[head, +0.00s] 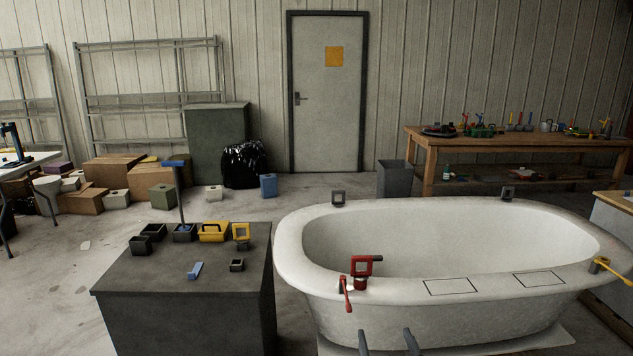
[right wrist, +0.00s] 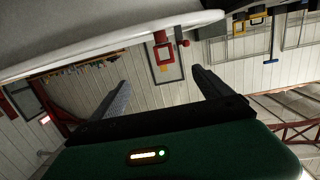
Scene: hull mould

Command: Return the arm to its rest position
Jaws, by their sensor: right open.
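My right gripper (head: 387,338) shows only as two dark fingertips at the bottom edge of the head view, in front of the near side of the white hull mould (head: 455,322). The fingers are apart with nothing between them. In the right wrist view my right gripper (right wrist: 160,76) is also open and empty, with the mould's pale rim (right wrist: 110,50) beyond it. A red clamp-like piece with a square frame (head: 361,266) sits on the mould's near rim, left of the marked rectangles. It also shows in the wrist view (right wrist: 168,62), apart from the fingers. My left gripper is not in view.
A dark bench (head: 140,290) at left holds small bins, a yellow tray (head: 213,232) and a blue piece (head: 195,270). A yellow-handled piece (head: 607,267) is on the mould's right rim. A wooden workbench (head: 500,145) stands behind. A narrow floor gap separates bench and mould.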

